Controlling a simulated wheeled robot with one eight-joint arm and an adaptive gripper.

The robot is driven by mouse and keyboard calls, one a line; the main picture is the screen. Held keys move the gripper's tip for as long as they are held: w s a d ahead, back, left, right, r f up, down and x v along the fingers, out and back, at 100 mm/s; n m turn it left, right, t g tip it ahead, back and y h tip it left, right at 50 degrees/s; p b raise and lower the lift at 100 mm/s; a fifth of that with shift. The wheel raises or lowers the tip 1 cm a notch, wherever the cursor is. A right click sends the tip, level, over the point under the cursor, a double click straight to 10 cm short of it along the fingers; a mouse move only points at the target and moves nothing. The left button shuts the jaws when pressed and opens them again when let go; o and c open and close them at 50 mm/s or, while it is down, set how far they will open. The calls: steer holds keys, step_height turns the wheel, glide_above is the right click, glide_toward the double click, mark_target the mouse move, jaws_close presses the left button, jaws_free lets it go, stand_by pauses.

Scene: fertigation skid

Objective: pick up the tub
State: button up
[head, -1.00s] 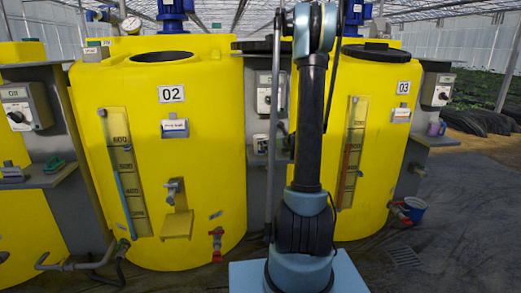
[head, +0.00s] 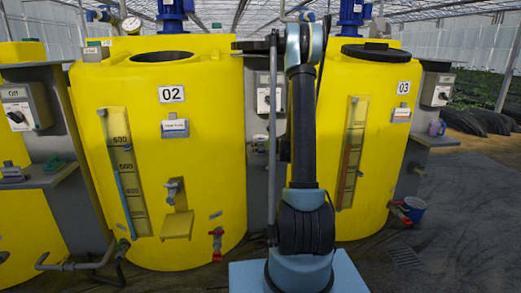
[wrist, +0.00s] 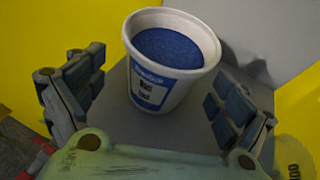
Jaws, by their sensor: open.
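The tub (wrist: 172,85) is a white, tapered cup with a blue label and blue contents, seen in the wrist view. It stands upright on a grey surface (wrist: 150,135). My gripper (wrist: 155,82) is open, with one finger to the left of the tub and one to the right. A gap shows between the tub and each finger. In the head view the tub and my gripper do not show; my arm stands in front of the middle of the scene.
Yellow tank 02 (head: 190,105) and yellow tank 03 (head: 385,130) flank a grey panel (head: 258,160). A purple item (head: 437,128) is on the right shelf. Open floor lies at the lower right.

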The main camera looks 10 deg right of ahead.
steer(key=x, duration=0.3)
steer(key=shift+w+f, duration=0.15)
steer(key=shift+f, duration=0.05)
steer(key=c, duration=1.5)
